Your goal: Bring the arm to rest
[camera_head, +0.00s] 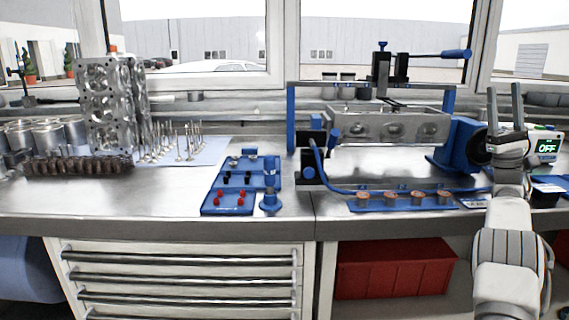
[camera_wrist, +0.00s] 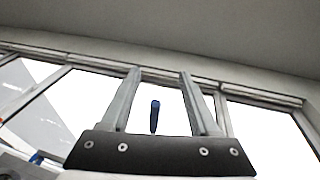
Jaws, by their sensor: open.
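My gripper (camera_head: 505,106) is at the right in the head view, raised above the bench with its two fingers pointing up. In the wrist view my gripper (camera_wrist: 158,76) shows its fingers spread apart with nothing held between them. Behind the fingers in the wrist view are the window and the ceiling. A blue handle (camera_wrist: 155,117) shows in the gap between the fingers, some way off. My arm stands in front of the right part of the bench and hides some of what lies there.
A blue press frame (camera_head: 291,115) holds a cylinder head (camera_head: 385,125) mid-right. A display reading OFF (camera_head: 548,146) is close beside my gripper. A blue tray (camera_head: 212,205), valves (camera_head: 187,145) and another cylinder head (camera_head: 104,100) stand to the left. A red box (camera_head: 395,268) is below. Bare bench lies front left.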

